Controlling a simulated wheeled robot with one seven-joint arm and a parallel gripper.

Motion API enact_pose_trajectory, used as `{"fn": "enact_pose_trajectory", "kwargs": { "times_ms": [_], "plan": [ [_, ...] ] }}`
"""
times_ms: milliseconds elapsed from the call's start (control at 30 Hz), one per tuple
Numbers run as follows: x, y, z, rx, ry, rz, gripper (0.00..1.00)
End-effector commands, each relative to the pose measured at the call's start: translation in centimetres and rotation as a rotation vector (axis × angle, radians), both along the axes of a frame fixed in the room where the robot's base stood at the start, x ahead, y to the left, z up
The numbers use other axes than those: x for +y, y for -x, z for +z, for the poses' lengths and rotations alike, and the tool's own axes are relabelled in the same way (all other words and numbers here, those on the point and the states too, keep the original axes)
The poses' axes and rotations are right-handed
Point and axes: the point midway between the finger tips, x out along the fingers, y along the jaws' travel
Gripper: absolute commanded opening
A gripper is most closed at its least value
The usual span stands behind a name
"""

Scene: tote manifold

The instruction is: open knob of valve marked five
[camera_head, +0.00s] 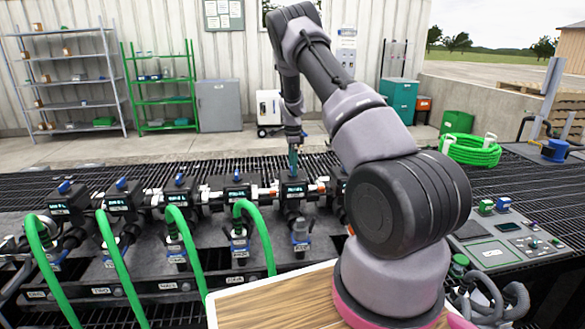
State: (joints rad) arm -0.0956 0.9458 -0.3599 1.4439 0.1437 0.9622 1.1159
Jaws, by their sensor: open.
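A row of dark valve units with small lit displays and blue knobs runs across the manifold. The first four from the left show clear knobs: the first (64,187), second (121,183), third (180,179) and fourth (237,175). The fifth unit from the left (294,190) is under my gripper (293,155). My gripper points down, open, at the top of this unit. Its knob is mostly hidden by the gripper, and I cannot tell whether the jaws touch it. The markings are too small to read. Another unit (338,185) is partly hidden behind my arm.
Green hoses (183,235) run from the first four units toward the front. A control panel (507,238) lies at the right, with a coiled green hose (472,150) behind it. Shelves (70,80) and a grey cabinet (219,105) stand by the back wall. Dark grating surrounds the manifold.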

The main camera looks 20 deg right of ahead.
Motion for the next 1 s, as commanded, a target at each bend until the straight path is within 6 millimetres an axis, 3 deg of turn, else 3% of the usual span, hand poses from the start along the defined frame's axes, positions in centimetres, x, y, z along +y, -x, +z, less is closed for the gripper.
{"fn": "enact_pose_trajectory", "kwargs": {
  "times_ms": [167, 433, 467, 600, 667, 1000],
  "plan": [
    [0.00, 0.00, -1.23, 0.000, 0.000, 0.001, 1.00],
    [0.02, 0.00, -1.35, 0.000, 0.000, 0.001, 1.00],
    [0.02, 0.00, -1.35, 0.000, 0.000, 0.001, 0.92],
    [0.02, 0.00, -1.34, 0.000, 0.000, 0.001, 0.39],
    [0.02, 0.00, -1.33, 0.000, 0.000, 0.001, 0.17],
    [0.01, -0.02, -1.29, -0.001, -0.001, 0.050, 0.17]
  ]
}}
